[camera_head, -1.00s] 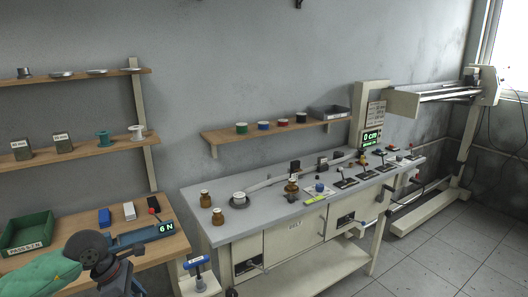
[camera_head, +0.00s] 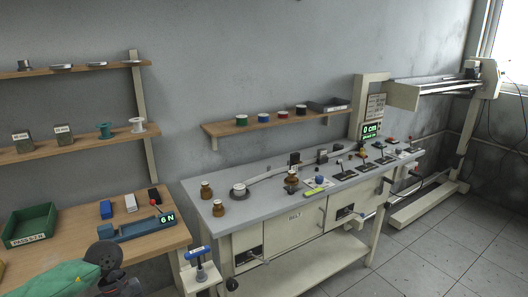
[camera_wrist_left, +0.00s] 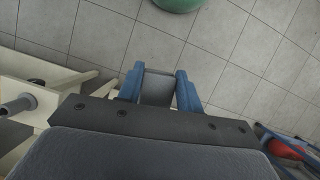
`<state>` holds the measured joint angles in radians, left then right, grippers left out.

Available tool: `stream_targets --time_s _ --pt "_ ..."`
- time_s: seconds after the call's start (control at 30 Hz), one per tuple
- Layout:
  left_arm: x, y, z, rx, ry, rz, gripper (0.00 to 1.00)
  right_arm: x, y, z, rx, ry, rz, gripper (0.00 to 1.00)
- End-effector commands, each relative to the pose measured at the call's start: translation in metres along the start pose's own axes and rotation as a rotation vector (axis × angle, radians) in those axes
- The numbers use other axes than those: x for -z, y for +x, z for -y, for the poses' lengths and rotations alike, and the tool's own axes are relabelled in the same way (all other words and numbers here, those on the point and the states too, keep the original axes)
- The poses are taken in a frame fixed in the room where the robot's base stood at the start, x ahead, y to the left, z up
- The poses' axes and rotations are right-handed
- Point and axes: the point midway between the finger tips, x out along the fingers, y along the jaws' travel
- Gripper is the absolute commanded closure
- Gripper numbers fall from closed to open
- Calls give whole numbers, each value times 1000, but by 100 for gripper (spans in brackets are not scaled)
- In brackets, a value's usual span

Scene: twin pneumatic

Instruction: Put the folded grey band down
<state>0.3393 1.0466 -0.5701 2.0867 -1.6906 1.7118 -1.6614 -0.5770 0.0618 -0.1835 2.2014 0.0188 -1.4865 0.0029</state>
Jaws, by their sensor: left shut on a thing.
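In the left wrist view my left gripper (camera_wrist_left: 159,84) has its two blue fingers shut on the folded grey band (camera_wrist_left: 158,90), a flat grey piece spanning the gap between them. Grey floor tiles show beyond it. In the head view only my dark wrist joint and green arm show at the lower left; the left fingers and the band are out of sight there. My right gripper is in neither view.
A wooden bench (camera_head: 75,250) at left holds a green bin (camera_head: 30,226), small blocks and a blue device reading 6 N (camera_head: 135,228). A grey-topped workbench (camera_head: 260,212) with bottles and levers stands in the middle. Open floor (camera_head: 430,260) lies at right.

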Motion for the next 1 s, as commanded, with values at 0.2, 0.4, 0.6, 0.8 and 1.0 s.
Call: stream_targets --time_s 0.2,0.4,0.6,0.8,1.0 --pt "-6 56 -7 144 350 -1 90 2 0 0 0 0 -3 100" --pt "-12 84 -34 210 513 -5 90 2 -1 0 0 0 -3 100" --pt "-17 89 -68 230 564 -6 90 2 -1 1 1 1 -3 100" --pt "-22 78 -104 250 610 -6 90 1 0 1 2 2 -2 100" --pt "-28 48 -139 264 647 -7 90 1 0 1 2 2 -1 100"
